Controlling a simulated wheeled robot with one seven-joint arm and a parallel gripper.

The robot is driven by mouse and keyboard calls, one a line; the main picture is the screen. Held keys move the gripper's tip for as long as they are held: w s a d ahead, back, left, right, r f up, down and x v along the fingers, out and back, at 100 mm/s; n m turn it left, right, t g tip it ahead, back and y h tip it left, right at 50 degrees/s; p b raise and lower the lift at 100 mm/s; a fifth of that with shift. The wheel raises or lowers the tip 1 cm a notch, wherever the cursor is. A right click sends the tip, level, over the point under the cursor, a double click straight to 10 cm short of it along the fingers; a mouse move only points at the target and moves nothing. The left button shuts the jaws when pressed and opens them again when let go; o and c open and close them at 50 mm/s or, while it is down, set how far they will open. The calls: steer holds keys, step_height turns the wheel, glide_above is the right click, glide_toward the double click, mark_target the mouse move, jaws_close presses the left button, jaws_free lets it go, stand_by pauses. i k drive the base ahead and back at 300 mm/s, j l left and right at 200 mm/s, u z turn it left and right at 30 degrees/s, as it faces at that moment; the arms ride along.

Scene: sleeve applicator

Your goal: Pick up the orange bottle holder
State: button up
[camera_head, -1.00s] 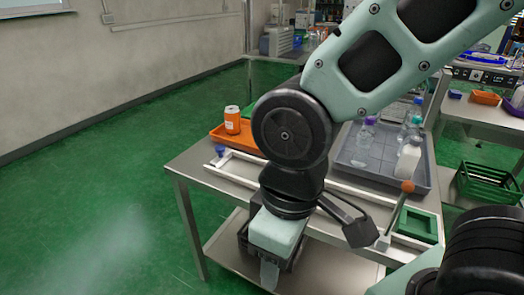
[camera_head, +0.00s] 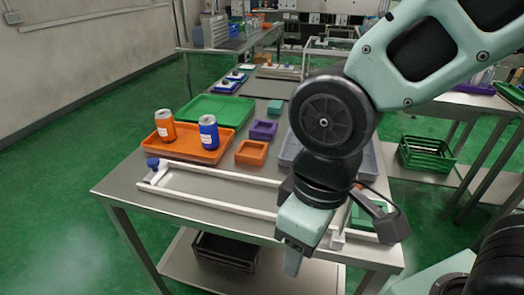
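The orange bottle holder (camera_head: 251,152) is a small square block with a recess. It sits on the metal table (camera_head: 215,182), right of the orange tray (camera_head: 205,157) and behind the white rail frame (camera_head: 222,207). A purple holder (camera_head: 263,130) stands just behind it. My gripper (camera_head: 292,268) hangs pointing down in front of the table's near side, to the right of and nearer than the orange holder, apart from it. Only one finger shows clearly, and whether the gripper is open is hidden.
A green tray (camera_head: 215,110) and a small teal holder (camera_head: 275,108) lie behind. A grey tray (camera_head: 288,150) is partly hidden by my arm. A dark crate (camera_head: 225,250) is on the lower shelf.

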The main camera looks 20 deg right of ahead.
mark_target(252, 152)
steer(key=j+z, duration=0.1)
steer(key=z, duration=0.5)
steer(key=j+z, duration=0.4)
steer(key=j, duration=0.15)
steer(key=j+z, duration=0.45)
steer(key=j, duration=0.15)
steer(key=k+j, duration=0.1)
steer(key=j, duration=0.3)
steer(key=k+j+z, duration=0.1)
steer(key=j, duration=0.35)
steer(key=k+j, duration=0.1)
steer(key=j, duration=0.3)
steer(key=k+j+z, duration=0.1)
steer(key=j, duration=0.3)
steer(key=k+j, duration=0.15)
steer(key=j, duration=0.25)
steer(key=k+j+z, duration=0.1)
steer(key=j, duration=0.3)
steer(key=k+j, duration=0.15)
steer(key=j, duration=0.25)
steer(key=k+j+z, duration=0.1)
steer(key=j, duration=0.3)
steer(key=i+j, duration=0.25)
steer(key=i, duration=0.15)
